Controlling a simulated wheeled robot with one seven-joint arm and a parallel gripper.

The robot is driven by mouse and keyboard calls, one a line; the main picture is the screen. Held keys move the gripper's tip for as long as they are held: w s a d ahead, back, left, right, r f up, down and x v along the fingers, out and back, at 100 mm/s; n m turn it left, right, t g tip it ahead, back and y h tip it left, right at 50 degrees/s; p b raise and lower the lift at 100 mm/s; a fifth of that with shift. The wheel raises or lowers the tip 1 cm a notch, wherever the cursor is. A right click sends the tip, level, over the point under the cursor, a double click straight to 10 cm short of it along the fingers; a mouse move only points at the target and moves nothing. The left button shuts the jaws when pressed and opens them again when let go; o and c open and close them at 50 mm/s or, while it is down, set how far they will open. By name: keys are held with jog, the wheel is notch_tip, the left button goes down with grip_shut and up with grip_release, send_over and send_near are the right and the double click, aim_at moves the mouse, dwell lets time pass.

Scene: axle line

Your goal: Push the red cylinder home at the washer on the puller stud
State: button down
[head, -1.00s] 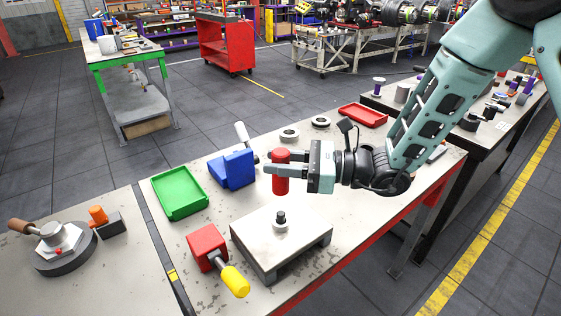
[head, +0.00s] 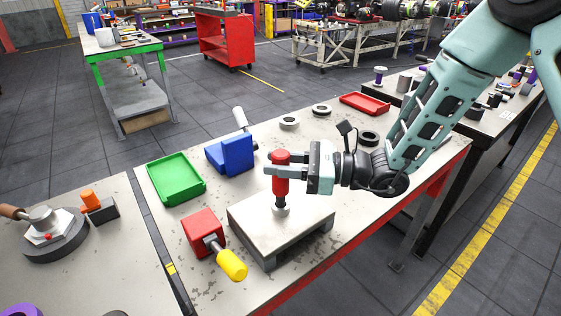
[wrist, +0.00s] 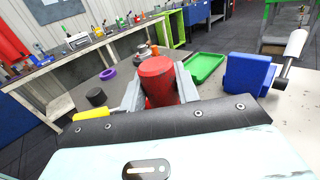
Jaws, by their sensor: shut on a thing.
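The red cylinder (head: 281,187) is upright in my gripper (head: 281,171), which is shut on its upper part. In the wrist view the cylinder (wrist: 160,85) stands between the two grey fingers. It is over the puller stud on the grey raised plate (head: 252,223), and the stud's dark top is hidden. The pale washer (head: 280,211) at the stud's base shows just below the cylinder's lower end. I cannot tell whether the cylinder touches the washer.
A red block with a yellow handle (head: 232,264) lies left of the plate. A blue block (head: 238,163) and a green tray (head: 176,179) stand behind. Grey rings (head: 289,122), a dark ring (head: 369,138) and a red tray (head: 365,104) sit farther back.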

jog(key=shift+f, duration=0.1)
jog(key=shift+f+b, duration=0.6)
jog(key=shift+f+b, duration=0.8)
jog(key=shift+f, duration=0.25)
jog(key=shift+f, duration=0.2)
jog(key=c, duration=0.9)
grip_release()
jog(key=shift+c, duration=0.2)
jog(key=s+d+b, duration=0.3)
jog(key=d, duration=1.4)
jog(key=shift+s, duration=0.15)
